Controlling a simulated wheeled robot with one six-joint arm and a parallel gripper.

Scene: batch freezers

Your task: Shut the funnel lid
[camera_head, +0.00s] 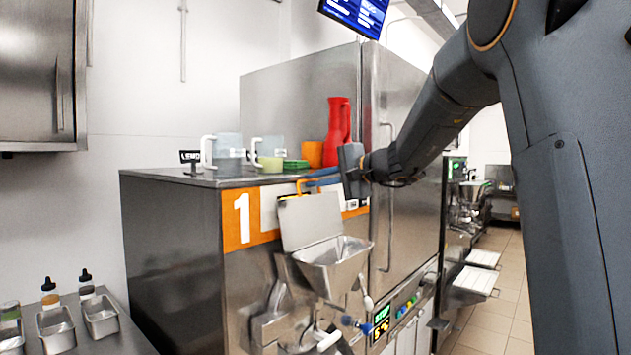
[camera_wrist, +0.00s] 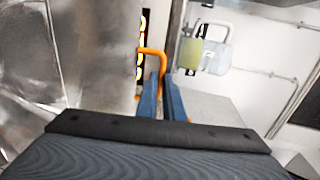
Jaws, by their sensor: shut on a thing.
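The funnel (camera_head: 338,264) is a steel hopper on the front of the machine marked 1. Its flat steel lid (camera_head: 308,221) stands raised at the hopper's back edge, so the hopper is open on top. An orange handle (camera_head: 300,187) sits at the lid's upper edge. My gripper (camera_head: 312,180) reaches in from the right, its blue fingers shut on the orange handle. In the wrist view the orange handle (camera_wrist: 152,51) is between the fingertips, and a large steel surface fills the left side.
A red pitcher (camera_head: 337,131), an orange cup (camera_head: 312,154) and clear jugs (camera_head: 227,153) stand on the machine top behind the lid. A tall steel cabinet (camera_head: 300,80) rises behind. Small steel trays (camera_head: 57,329) and bottles are at lower left.

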